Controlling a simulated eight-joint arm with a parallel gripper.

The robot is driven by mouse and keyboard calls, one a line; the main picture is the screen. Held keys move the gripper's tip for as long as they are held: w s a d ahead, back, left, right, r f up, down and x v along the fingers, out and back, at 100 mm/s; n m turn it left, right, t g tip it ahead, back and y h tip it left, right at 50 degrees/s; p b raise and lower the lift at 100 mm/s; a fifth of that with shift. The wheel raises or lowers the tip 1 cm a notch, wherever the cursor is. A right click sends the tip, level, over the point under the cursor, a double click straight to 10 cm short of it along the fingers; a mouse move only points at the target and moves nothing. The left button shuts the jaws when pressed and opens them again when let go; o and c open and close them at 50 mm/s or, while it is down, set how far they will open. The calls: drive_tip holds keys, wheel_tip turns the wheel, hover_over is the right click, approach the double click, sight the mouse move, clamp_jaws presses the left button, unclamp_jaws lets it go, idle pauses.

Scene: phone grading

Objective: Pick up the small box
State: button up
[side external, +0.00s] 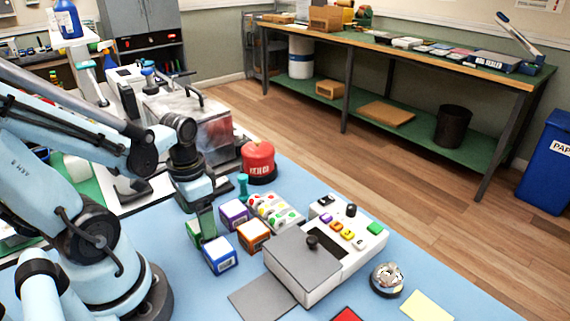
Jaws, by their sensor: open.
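Several small boxes with white labels sit in a cluster on the blue work surface (190,285). They are a blue box (220,256), an orange box (253,236), a purple box (234,213) and a green box (195,233). Which one the task means cannot be told. My gripper (205,222) points down at the cluster, open, with a finger in front of part of the green box and close to the blue one. The other finger is mostly hidden, and whether either finger touches a box cannot be told.
Right of the boxes are a tray of coloured pieces (273,212) and a white device with a grey lid (305,258). A red round container (258,162) stands behind. A silver bell-like object (387,279) and a yellow note (427,306) lie at front right.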

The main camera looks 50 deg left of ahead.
drive_tip(key=shift+f, duration=1.6)
drive_tip(key=c, duration=1.1)
drive_tip(key=shift+r, duration=0.2)
